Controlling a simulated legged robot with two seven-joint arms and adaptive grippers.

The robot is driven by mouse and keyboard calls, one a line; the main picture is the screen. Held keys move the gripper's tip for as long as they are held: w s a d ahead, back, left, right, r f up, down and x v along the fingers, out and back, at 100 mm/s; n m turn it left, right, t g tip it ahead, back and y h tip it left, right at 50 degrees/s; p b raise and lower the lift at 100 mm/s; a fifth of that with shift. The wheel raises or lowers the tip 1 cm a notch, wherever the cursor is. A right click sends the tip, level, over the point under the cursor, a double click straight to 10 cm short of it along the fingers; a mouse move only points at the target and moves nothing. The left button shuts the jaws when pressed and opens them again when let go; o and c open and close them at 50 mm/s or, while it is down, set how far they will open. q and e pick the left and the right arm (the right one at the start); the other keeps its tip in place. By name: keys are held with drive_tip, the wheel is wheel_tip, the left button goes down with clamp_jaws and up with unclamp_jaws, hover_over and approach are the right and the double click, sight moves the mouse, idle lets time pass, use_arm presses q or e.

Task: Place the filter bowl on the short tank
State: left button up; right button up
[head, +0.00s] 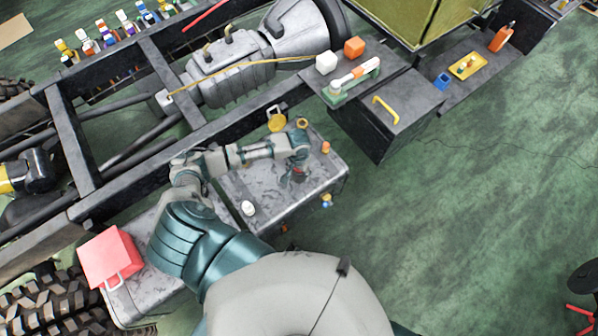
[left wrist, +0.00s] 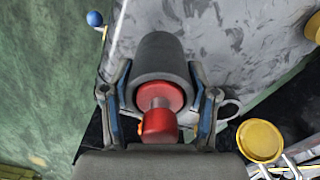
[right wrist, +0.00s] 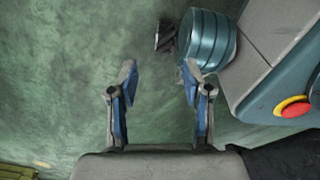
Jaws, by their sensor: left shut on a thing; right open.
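My left gripper (head: 298,168) is over the grey metal tank (head: 265,211) beside the chassis rail. In the left wrist view the gripper (left wrist: 160,108) is shut on a dark grey cylinder with a red end, which I take to be the filter bowl (left wrist: 160,58). The grey tank top (left wrist: 225,35) shows behind it; I cannot tell whether they touch. In the head view the bowl is mostly hidden by the gripper. A second grey tank (head: 155,301) lies nearer, lower left. My right gripper (right wrist: 160,85) is open and empty above the green floor; it is outside the head view.
A yellow cap (head: 276,119) sits at the tank's far edge, also in the left wrist view (left wrist: 260,140). A dark box (head: 390,115) stands to the right.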

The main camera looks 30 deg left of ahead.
use_arm(q)
drive_tip(key=shift+w+a+f, duration=0.2)
drive_tip(key=shift+w+a, duration=0.1)
drive_tip(key=shift+w, duration=0.2)
drive_tip(key=shift+f+b, duration=0.4)
drive_tip(key=shift+f, duration=1.2)
drive_tip(key=o, duration=1.4)
use_arm(e)
drive_tip(key=shift+w+a+r, duration=0.1)
drive_tip(key=shift+w+r, duration=0.1)
drive_tip(key=shift+w, duration=0.35)
drive_tip(key=shift+w+a+r, duration=0.1)
drive_tip(key=shift+w+r, duration=0.05)
drive_tip(key=shift+w, duration=0.35)
use_arm(q)
wheel_tip(320, 180, up, 12)
drive_tip(key=shift+r+p, duration=0.1)
drive_tip(key=shift+p, duration=1)
use_arm(e)
drive_tip(key=s, duration=0.2)
drive_tip(key=s+f, duration=0.1)
drive_tip(key=s+d, duration=0.1)
drive_tip(key=s, duration=0.1)
drive_tip(key=shift+s+d+f, duration=0.1)
drive_tip(key=shift+s+f, duration=0.1)
drive_tip(key=shift+s, duration=0.1)
use_arm(q)
drive_tip(key=shift+s, duration=0.15)
